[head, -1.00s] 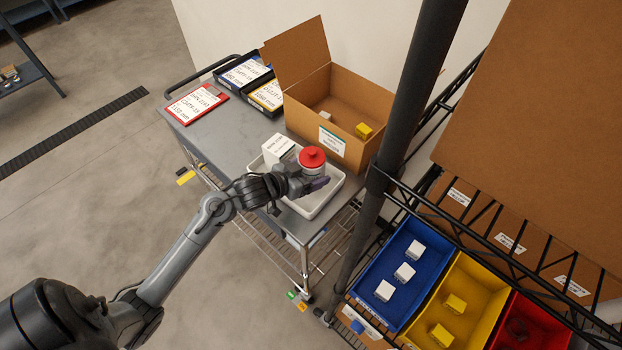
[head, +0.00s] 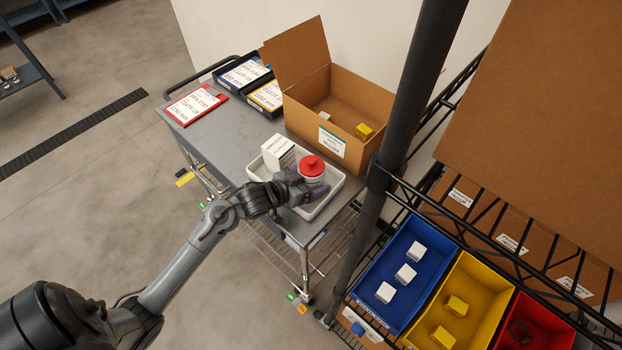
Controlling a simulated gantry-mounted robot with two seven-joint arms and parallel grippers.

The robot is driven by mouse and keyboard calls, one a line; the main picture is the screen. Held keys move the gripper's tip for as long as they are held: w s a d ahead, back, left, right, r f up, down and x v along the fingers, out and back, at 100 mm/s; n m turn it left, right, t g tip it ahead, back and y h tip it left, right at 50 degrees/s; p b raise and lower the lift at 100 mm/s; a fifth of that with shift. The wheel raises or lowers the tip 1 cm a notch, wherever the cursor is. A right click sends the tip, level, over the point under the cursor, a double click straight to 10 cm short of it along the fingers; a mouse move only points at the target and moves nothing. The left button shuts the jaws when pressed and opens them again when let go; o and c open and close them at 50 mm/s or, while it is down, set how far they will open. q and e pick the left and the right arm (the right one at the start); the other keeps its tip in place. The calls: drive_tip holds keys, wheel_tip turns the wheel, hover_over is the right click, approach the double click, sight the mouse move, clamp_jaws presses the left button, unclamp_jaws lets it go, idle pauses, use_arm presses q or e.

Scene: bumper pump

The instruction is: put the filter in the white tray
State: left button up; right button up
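My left gripper (head: 308,190) reaches over the tray's near side and is shut on the canister's lower part. Its fingers hide the canister's base, so I cannot tell whether it touches the tray floor. A white box (head: 277,152) with a printed label stands in the tray's left part, beside the canister. My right gripper is not in view.
An open cardboard box (head: 322,138) with small blocks stands just behind the tray. Labelled red, blue-edged and yellow-edged bins lie at the cart's far end. A dark post (head: 385,170) rises right of the tray, beside a rack with blue, yellow and red bins.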

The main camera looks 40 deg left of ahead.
use_arm(q)
drive_tip(key=shift+r, duration=0.2)
drive_tip(key=shift+s+r, duration=0.1)
drive_tip(key=shift+s, duration=0.25)
drive_tip(key=p+v, duration=0.2)
drive_tip(key=v, duration=0.8)
drive_tip(key=s+d+f+g+y, duration=0.1)
drive_tip(key=s+d+f+g, duration=0.2)
drive_tip(key=s+d+g, duration=0.2)
drive_tip(key=s+d+f+g+y, duration=0.1)
drive_tip(key=s+d+f+g, duration=0.2)
drive_tip(key=s+d, duration=0.4)
drive_tip(key=s+g, duration=0.1)
drive_tip(key=s, duration=0.3)
drive_tip(key=shift+d+f+g, duration=0.2)
drive_tip(key=shift+f+g, duration=0.1)
drive_tip(key=shift+g, duration=0.1)
drive_tip(key=shift+s, duration=0.1)
